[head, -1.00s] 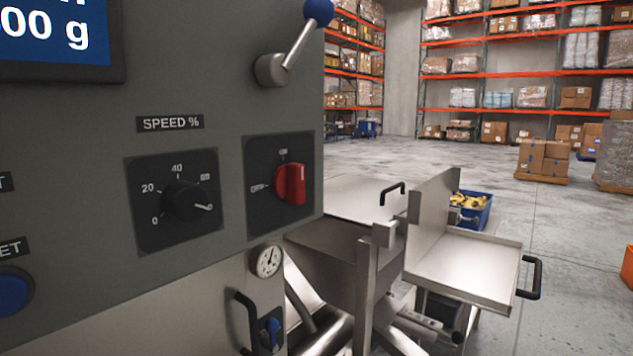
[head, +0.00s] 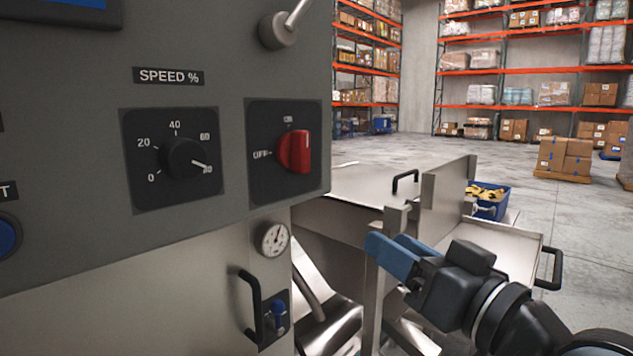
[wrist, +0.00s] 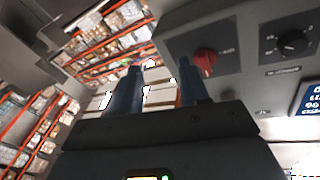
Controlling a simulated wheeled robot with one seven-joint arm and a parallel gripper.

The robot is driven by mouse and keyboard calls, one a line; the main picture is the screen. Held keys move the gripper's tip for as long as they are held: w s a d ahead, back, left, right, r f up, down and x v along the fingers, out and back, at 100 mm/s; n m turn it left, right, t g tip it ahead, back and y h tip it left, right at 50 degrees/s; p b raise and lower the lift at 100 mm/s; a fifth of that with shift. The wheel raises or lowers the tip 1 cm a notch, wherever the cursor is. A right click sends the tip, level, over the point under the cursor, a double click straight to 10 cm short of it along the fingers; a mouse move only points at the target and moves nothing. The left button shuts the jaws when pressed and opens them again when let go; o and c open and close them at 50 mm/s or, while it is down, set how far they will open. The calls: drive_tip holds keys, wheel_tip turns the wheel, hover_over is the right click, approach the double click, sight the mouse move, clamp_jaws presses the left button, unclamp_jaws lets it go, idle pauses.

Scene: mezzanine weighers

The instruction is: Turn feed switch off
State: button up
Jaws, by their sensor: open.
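The feed switch is a red rotary knob (head: 296,152) on a black plate at the right edge of the grey panel in the head view. Its plate is marked ON at the top and OFF at the left. The knob stands upright, in line with ON. It also shows in the wrist view (wrist: 206,60), just right of my fingers. My gripper (head: 384,248) is in the head view, below and right of the switch, with blue fingers pointing up-left. It is open and empty, apart from the panel. The wrist view shows both fingers (wrist: 158,85) with a gap between them.
A black speed dial (head: 184,158) sits left of the switch. A metal lever (head: 281,25) juts out above it. Steel trays and a bracket (head: 448,205) stand behind my gripper.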

sight(307, 142)
drive_tip(key=a+r+n+g+y+b, duration=0.1)
drive_tip(key=a+r+n+g+y, duration=0.35)
drive_tip(key=r, duration=0.75)
drive_tip(key=shift+w+a+n+h+p, duration=0.25)
drive_tip(key=shift+w+a+n+h, duration=0.25)
drive_tip(key=shift+w+a, duration=0.95)
drive_tip(key=shift+w+a+n+h+p, duration=0.25)
drive_tip(key=shift+w+a+n, duration=0.3)
drive_tip(key=shift+w+a, duration=0.9)
drive_tip(key=shift+s+a, duration=0.1)
drive_tip(key=shift+s, duration=0.05)
clamp_jaws()
